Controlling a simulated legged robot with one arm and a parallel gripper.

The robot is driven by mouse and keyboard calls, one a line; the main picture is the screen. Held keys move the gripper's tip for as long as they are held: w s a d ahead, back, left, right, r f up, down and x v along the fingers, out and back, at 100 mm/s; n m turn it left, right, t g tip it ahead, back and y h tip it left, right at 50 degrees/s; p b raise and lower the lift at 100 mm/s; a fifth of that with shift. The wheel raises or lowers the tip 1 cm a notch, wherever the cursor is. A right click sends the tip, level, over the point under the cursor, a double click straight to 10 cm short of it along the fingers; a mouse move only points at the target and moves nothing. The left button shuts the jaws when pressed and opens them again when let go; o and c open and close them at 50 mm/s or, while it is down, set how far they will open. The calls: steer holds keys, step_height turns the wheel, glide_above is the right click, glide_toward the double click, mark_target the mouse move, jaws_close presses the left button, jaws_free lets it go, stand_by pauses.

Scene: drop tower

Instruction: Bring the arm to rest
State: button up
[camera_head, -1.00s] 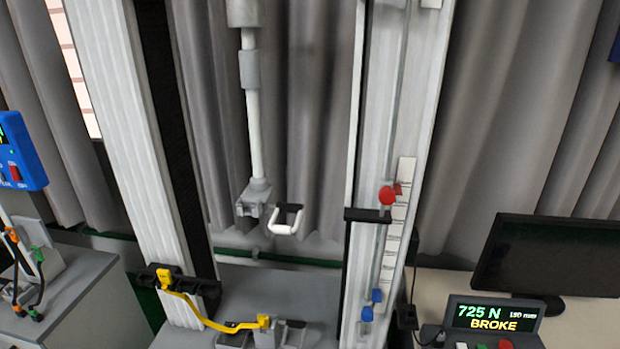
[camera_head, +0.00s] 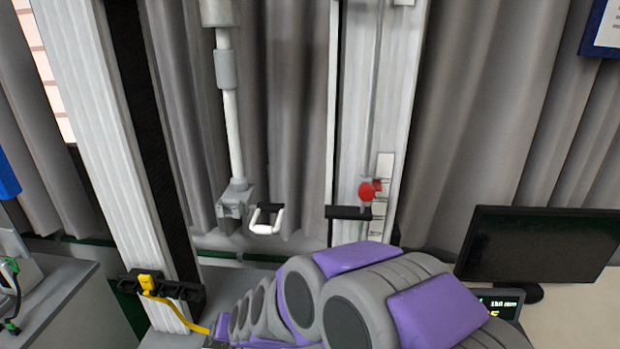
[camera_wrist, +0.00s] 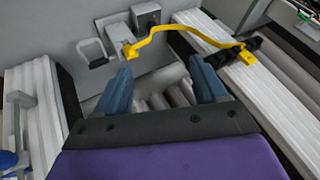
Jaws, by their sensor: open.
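My arm, grey with purple panels, reaches across the lower middle of the head view in front of the drop tower. My gripper (camera_wrist: 160,92) shows in the wrist view with its two blue fingers spread apart and nothing between them. The fingers do not show clearly in the head view, where the arm's far end is small at the lower left of the arm.
The tower's left column (camera_head: 105,150) and right column (camera_head: 395,100) stand either side of the arm. A red knob (camera_head: 367,191) is on the right column. A black monitor (camera_head: 535,245) stands at right.

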steer(key=s+d+r+g+h, duration=0.2)
steer(key=s+d+r+g, duration=0.1)
steer(key=s+d, duration=1.1)
steer(key=s+d+r+g+h, duration=0.3)
steer(key=s+d+r, duration=0.3)
steer(key=s+d, duration=0.8)
steer(key=d, duration=0.3)
steer(key=shift+d+r+g, duration=0.2)
steer(key=shift+d+g, duration=0.05)
steer(key=shift+g, duration=0.15)
